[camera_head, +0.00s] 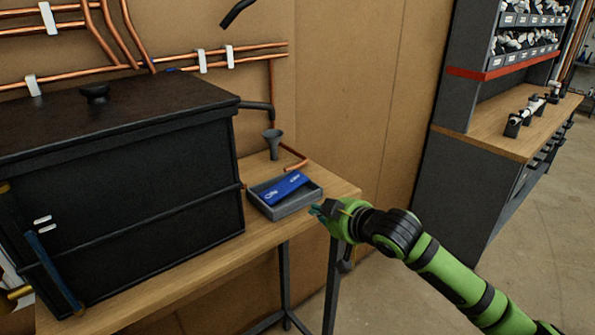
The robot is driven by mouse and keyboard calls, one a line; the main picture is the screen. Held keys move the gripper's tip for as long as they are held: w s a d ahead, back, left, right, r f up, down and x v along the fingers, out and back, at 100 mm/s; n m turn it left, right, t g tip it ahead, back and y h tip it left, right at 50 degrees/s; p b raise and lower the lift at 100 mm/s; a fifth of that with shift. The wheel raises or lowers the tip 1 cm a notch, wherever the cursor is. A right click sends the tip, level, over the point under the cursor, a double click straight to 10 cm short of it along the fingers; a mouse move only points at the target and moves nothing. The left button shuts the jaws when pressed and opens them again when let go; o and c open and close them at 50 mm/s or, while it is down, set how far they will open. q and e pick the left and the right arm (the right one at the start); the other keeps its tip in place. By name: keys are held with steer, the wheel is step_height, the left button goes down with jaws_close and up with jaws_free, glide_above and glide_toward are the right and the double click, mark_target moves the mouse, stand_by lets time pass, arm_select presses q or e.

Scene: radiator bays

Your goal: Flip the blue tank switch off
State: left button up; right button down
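A large black tank (150,165) with a lid stands on the wooden bench at the left. A long dark blue strip (52,272) slants across the lower left of its front; I cannot tell whether it is the switch or how it is set. Two small white marks (42,222) sit just above the strip. My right gripper (317,211) is at the bench's right end, beside the grey tray and well to the right of the tank. Its fingertips are small and dark, so I cannot tell if it is open. My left gripper is not in view.
A grey tray (287,208) holding a blue item (285,187) lies on the wooden bench (190,262), with a grey funnel (272,142) behind it. Copper pipes (240,50) run along the wall. A workbench with shelves (480,150) stands at the right. Open floor lies between.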

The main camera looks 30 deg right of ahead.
step_height(320, 180, up, 8)
steer(key=w+d+t, duration=0.1)
steer(key=w+t, duration=0.1)
steer(key=shift+d+r+y, duration=0.25)
steer(key=shift+d+y, duration=0.05)
steer(key=shift+d, duration=0.1)
steer(key=shift+w, duration=0.2)
steer(key=p, duration=0.5)
glide_above(298, 185)
steer(key=f, duration=0.2)
step_height(298, 185, down, 3)
steer(key=shift+w+a+f+p, duration=0.1)
steer(key=shift+w+a+p, duration=0.05)
steer(key=shift+p, duration=0.45)
steer(key=shift+f, duration=0.6)
